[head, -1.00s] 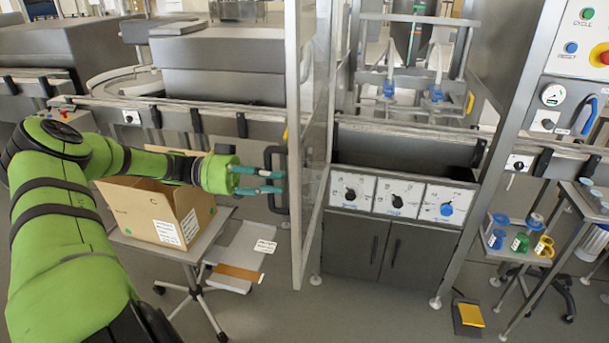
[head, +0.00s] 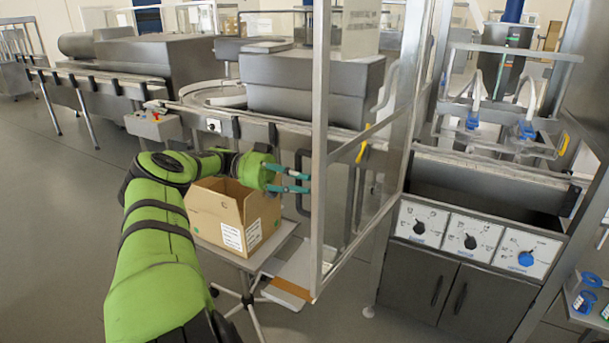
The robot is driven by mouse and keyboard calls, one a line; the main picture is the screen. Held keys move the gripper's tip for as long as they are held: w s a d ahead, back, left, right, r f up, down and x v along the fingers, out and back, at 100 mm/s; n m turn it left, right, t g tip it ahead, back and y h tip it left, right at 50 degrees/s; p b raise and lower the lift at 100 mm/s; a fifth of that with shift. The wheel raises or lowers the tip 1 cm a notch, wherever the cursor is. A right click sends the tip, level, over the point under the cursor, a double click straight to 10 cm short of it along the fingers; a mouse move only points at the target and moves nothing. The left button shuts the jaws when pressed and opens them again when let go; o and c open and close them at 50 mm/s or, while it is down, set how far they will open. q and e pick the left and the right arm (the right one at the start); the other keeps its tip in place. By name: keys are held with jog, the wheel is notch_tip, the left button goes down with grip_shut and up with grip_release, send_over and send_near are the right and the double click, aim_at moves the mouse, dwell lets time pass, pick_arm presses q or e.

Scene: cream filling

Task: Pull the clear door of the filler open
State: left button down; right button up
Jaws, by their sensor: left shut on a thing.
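The filler's clear door (head: 365,185) stands swung out from the filler front, its metal-framed free edge toward me and to the left. Its dark handle (head: 301,200) is on the outer left side of that edge. My left gripper (head: 307,182) has its teal fingers at the handle and is shut on it; the exact contact is small in the picture. The filler (head: 500,180) is at right, with its nozzle area exposed beside the door and dials below. My right gripper is not in view.
An open cardboard box (head: 225,212) sits on a small wheeled stand (head: 262,257) just below my left forearm. A conveyor (head: 265,125) runs behind the door. Blue and green items (head: 586,300) are at far right. The floor at left is clear.

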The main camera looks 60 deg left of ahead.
aim_at(298, 150)
pick_arm(q)
jog(key=shift+f, duration=0.1)
jog(key=c, duration=1.1)
grip_release()
jog(key=shift+o, duration=0.2)
jog(key=shift+s, duration=0.1)
notch_tip(298, 150, up, 10)
jog(key=shift+r, duration=0.1)
